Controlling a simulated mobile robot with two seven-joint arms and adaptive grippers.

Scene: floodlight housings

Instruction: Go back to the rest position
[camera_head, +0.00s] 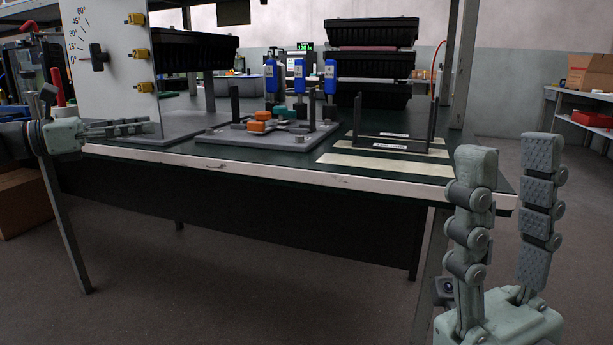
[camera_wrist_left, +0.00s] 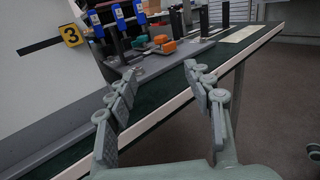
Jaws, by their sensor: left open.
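My left gripper (camera_head: 147,125) is open and empty, seen side-on at the table's left front edge in the head view. In the left wrist view its two fingers (camera_wrist_left: 162,72) are spread apart with nothing between them, and the table edge lies beyond. My right gripper (camera_head: 510,148) points upward at the lower right of the head view, in front of the table's right corner. Its two fingers are well apart and hold nothing.
Black housings (camera_head: 372,33) are stacked behind. A cardboard box (camera_head: 25,202) stands at left. Open floor lies in front.

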